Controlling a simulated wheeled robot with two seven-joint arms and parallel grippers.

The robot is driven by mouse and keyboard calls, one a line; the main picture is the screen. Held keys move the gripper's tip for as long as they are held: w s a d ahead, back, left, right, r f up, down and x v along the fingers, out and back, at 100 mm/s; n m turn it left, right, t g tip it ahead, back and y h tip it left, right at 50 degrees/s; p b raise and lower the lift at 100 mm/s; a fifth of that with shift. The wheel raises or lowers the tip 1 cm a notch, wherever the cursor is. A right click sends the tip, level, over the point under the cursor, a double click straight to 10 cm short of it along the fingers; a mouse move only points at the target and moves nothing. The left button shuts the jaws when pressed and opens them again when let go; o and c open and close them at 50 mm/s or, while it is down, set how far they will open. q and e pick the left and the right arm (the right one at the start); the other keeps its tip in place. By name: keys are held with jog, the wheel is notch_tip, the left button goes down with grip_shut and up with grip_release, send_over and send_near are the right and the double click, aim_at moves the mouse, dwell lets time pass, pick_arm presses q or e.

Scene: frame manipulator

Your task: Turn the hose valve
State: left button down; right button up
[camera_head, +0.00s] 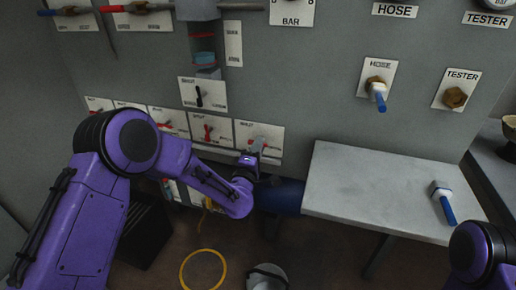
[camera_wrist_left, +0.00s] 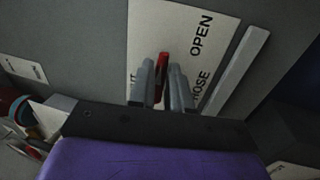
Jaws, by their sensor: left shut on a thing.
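The hose valve is a small red handle (camera_wrist_left: 162,65) on a white plate (camera_wrist_left: 188,28); in the left wrist view, the plate's printing includes "OPEN" and part of "HOSE". In the head view, this plate (camera_head: 272,132) is the rightmost of the low row on the grey panel. My left gripper (camera_head: 257,147) is at that plate, its fingers covering most of the handle. In the left wrist view, my left gripper (camera_wrist_left: 164,86) is shut with the red handle between its two grey fingers. The handle's base is hidden by the fingers. My right gripper is out of view.
A grey bench (camera_head: 375,185) stands right of the valve, with a blue-handled tool (camera_head: 445,205) on it. Another red valve (camera_head: 208,132) sits left of the gripper. A blue-handled fitting (camera_head: 379,95) sticks out above the bench. A yellow hose loop (camera_head: 204,251) lies below.

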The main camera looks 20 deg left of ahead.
pick_arm(q)
jog(key=shift+f, duration=0.1)
jog(key=c, duration=1.1)
grip_release()
jog(key=s, duration=0.3)
jog(key=s+f, duration=0.1)
jog(key=s, duration=0.3)
jog(key=s+f, duration=0.1)
jog(key=s, duration=0.2)
jog(key=shift+s+a, duration=0.2)
